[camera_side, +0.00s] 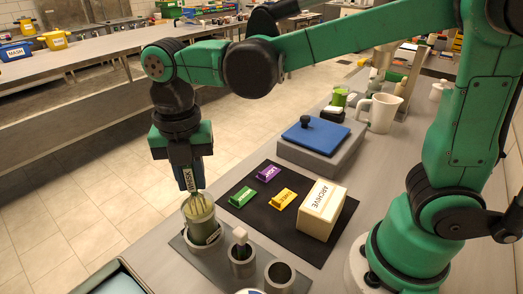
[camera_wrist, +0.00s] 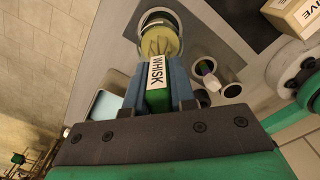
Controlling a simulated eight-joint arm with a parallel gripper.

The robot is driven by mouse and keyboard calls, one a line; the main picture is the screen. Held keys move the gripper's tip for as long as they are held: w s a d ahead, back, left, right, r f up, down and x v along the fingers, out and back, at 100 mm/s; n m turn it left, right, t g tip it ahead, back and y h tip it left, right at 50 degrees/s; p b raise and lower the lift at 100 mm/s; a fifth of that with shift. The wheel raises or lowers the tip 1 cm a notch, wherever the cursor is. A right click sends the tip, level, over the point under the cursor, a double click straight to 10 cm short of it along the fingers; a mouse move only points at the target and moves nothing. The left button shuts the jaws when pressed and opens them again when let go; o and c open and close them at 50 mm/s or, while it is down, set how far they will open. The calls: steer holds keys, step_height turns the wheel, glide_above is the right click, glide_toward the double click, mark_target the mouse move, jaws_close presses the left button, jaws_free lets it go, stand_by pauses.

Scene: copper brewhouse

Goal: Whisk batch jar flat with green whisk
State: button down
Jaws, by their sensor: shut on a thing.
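The batch jar (camera_side: 199,217) is a clear jar with pale green contents, standing upright in a round metal holder on a grey plate. In the wrist view the jar (camera_wrist: 161,22) is straight beyond my fingers. My gripper (camera_side: 191,187) is directly above the jar, pointing down, shut on the whisk. The whisk's green handle with its WHISK label (camera_wrist: 157,72) sits between my blue-grey fingers in the wrist view. Its wire loops (camera_side: 198,200) reach down inside the jar. Whether the wire tips touch the jar's bottom is hidden.
Beside the jar are a metal cup (camera_side: 242,262) holding a white-topped item and an empty metal cup (camera_side: 279,276). A black mat (camera_side: 262,215) carries green, purple and yellow labelled blocks and the ARCHIVE box (camera_side: 322,210). Behind stand a blue-topped box (camera_side: 316,137) and white mug (camera_side: 381,114).

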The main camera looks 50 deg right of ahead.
steer(key=shift+r, duration=4.5)
steer(key=shift+r, duration=1.5)
